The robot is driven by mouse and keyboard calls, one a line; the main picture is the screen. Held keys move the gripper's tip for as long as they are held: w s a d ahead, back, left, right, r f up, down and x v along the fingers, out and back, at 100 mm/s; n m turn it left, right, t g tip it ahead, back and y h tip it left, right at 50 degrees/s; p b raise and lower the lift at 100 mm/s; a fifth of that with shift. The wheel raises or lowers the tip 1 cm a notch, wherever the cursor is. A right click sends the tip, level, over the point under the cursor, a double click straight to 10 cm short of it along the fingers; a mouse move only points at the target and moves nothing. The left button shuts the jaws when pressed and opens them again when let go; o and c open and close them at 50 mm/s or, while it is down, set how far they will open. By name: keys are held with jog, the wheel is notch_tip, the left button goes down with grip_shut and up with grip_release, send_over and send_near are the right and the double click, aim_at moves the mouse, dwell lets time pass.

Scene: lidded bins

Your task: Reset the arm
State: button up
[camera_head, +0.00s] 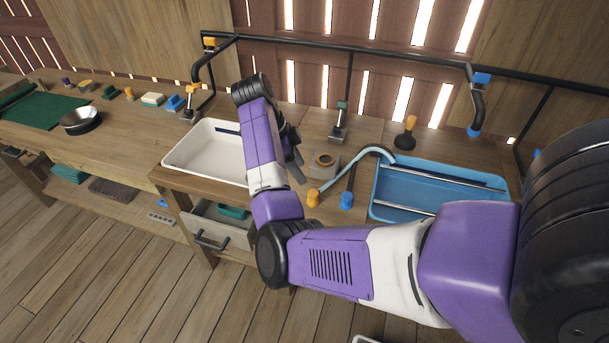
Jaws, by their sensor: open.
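My purple and white arm reaches in from the right edge and bends at a black elbow joint near the bench's front. Its forearm rises to a black wrist joint above the workbench (140,152). My gripper (297,160) is a dark shape just right of the forearm, partly hidden by it. Its fingers are apart, and nothing shows between them. It hangs over the bench between the white tray (190,146) and the blue tray (372,192). I cannot tell its exact height above the bench top.
A black rail (350,52) runs above the bench's back. A partly open drawer (222,237) is below. A metal bowl (80,121) and small items stand left.

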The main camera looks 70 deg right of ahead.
jog(key=shift+w+r, duration=0.1)
jog(key=shift+r, duration=0.2)
dwell(0.4)
